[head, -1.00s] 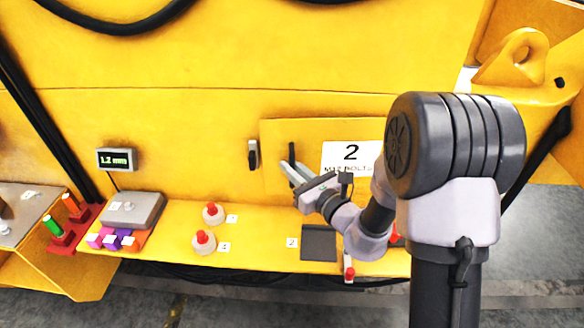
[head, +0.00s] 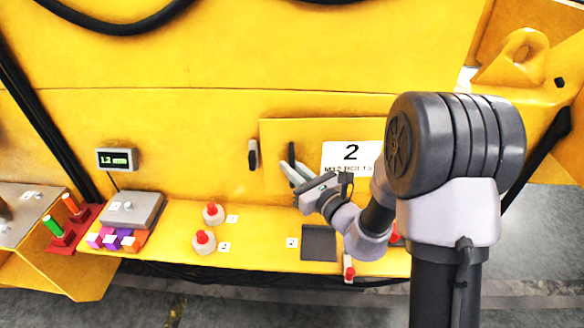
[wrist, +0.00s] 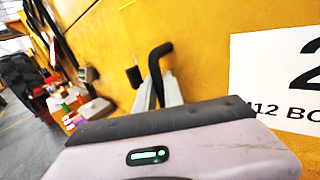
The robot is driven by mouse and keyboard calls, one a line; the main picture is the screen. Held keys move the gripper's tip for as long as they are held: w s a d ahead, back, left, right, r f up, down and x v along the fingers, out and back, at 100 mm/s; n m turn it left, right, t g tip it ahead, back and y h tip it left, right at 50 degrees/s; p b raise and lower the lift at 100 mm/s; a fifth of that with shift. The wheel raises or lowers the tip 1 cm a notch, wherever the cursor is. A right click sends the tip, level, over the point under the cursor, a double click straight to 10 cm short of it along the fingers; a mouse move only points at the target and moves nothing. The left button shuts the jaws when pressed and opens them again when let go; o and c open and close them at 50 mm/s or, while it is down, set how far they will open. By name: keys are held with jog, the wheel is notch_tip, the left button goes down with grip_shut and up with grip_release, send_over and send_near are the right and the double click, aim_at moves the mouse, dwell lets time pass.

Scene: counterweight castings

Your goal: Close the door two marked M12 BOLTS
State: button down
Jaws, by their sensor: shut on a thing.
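Door two (head: 275,130) is a yellow panel at the middle right of the head view, with a white label (head: 350,156) reading "2 M12 BOLTS". Its left and top edges show as thin lines; I cannot tell whether it stands slightly ajar. The label is partly in the wrist view (wrist: 280,75). My arm covers the door's lower right part. A black bent handle (wrist: 158,52) is on the door near its left edge; its top also shows in the head view (head: 291,151). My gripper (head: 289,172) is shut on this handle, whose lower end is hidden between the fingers.
A black and white latch (head: 253,155) sits left of the door. Below is a yellow ledge (head: 270,240) with two red-topped round pieces (head: 204,242), a dark square pad (head: 319,243), a grey box (head: 133,211) and coloured blocks (head: 112,240). A small display (head: 117,159) reads 1.2 mm.

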jog(key=w+p, duration=0.1)
jog(key=w, duration=0.2)
jog(key=shift+w+a, duration=0.1)
dwell(0.3)
jog(key=c, duration=1.7)
grip_release()
jog(key=shift+w, duration=0.1)
jog(key=shift+c, duration=0.2)
